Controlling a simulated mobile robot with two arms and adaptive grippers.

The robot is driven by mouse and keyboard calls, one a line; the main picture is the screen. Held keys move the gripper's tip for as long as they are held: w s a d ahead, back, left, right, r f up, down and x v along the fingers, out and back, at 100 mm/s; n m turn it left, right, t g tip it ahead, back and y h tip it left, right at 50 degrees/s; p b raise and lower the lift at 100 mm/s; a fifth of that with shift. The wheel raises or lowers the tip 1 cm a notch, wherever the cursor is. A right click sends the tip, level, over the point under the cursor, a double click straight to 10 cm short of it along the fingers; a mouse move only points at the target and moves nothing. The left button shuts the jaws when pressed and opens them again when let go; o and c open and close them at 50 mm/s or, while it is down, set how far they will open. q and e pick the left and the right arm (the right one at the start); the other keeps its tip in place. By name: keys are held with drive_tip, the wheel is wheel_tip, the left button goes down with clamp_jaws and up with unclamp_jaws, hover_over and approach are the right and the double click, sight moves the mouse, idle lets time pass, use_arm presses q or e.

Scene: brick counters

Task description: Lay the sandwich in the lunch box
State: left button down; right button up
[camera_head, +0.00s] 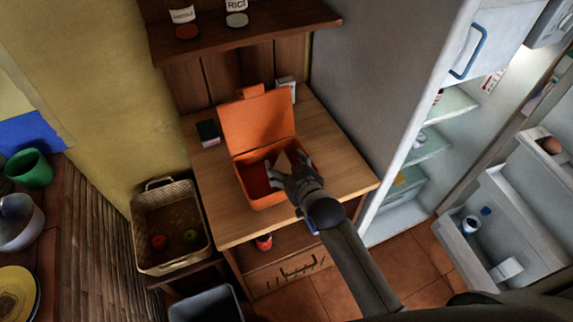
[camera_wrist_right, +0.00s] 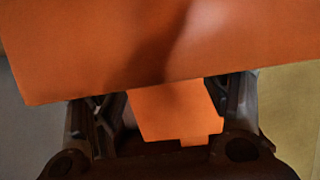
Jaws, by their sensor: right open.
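The orange lunch box (camera_head: 270,202) stands on the wooden counter with its lid (camera_head: 258,121) raised at the back. My right gripper (camera_head: 287,162) is over the right part of the box's opening, its fingers spread. A small brownish patch shows between the fingertips; I cannot tell whether it is the sandwich or the box's inside. In the right wrist view, my gripper (camera_wrist_right: 165,100) has its two fingers apart, with only orange surfaces of the lunch box (camera_wrist_right: 120,50) in sight and no sandwich to be made out. My left gripper is out of view.
A dark green item (camera_head: 208,133) and a small white box (camera_head: 286,88) stand near the lid. A shelf (camera_head: 245,33) is above. A basket (camera_head: 170,226) with fruit is at the left, an open fridge (camera_head: 405,190) at the right. The counter's front right is clear.

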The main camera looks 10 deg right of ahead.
drive_tip(key=shift+r, duration=0.1)
drive_tip(key=shift+s+r, duration=0.1)
drive_tip(key=shift+r, duration=0.55)
drive_tip(key=b+v, duration=0.1)
drive_tip(key=v, duration=1)
drive_tip(key=shift+s, duration=0.35)
drive_tip(key=shift+d, duration=0.2)
